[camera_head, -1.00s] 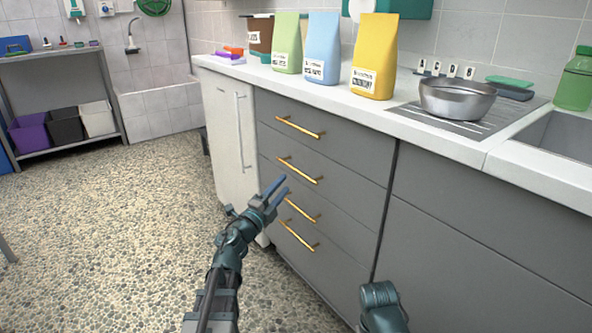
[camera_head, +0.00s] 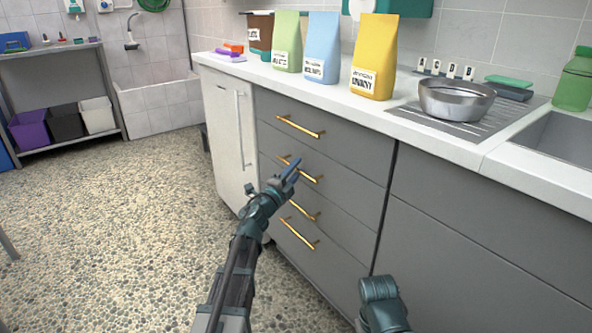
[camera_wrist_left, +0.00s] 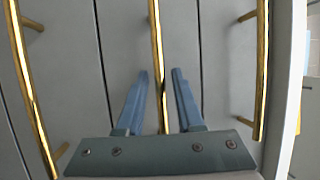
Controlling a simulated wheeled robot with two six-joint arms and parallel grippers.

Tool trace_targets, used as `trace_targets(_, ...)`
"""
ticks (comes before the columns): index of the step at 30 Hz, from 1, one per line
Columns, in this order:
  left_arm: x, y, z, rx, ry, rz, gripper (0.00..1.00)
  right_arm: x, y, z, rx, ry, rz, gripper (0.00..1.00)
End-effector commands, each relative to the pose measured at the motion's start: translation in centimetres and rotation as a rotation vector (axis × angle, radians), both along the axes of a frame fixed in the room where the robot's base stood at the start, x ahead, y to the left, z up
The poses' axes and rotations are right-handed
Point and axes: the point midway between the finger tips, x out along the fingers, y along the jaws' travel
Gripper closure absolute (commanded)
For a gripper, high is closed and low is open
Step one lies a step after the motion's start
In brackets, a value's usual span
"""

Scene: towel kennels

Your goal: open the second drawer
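The second drawer (camera_head: 345,185) is a grey front with a gold bar handle (camera_head: 312,178), and it is closed flush with the others. My left gripper (camera_head: 293,168) is at this handle and partly covers it. In the left wrist view the handle (camera_wrist_left: 156,45) runs between the two blue fingers of my left gripper (camera_wrist_left: 160,75). The fingers are open, with a gap on each side of the bar. My right gripper is not in view; only part of my right arm shows at the bottom.
The top drawer handle (camera_head: 300,126) is above, and the third (camera_head: 305,208) and fourth (camera_head: 297,233) drawer handles are below. A white cabinet (camera_head: 228,140) stands to the left. The counter above holds bags and a metal bowl (camera_head: 455,100). The floor in front is clear.

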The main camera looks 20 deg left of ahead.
Motion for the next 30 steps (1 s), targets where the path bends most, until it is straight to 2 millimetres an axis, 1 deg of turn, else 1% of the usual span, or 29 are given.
trace_targets(1, -0.01, 0.01, 0.00, 0.000, 0.000, 0.000, 0.75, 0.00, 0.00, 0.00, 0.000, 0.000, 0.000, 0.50)
trace_targets(5, -0.01, 0.01, 0.00, 0.000, 0.000, 0.000, 0.98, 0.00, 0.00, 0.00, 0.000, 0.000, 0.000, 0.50)
trace_targets(6, -0.02, 0.01, 0.00, 0.000, 0.000, 0.000, 1.00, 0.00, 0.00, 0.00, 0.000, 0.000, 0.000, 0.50)
trace_targets(30, -0.02, 0.02, -0.02, 0.001, 0.000, 0.000, 1.00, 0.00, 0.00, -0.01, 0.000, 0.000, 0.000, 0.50)
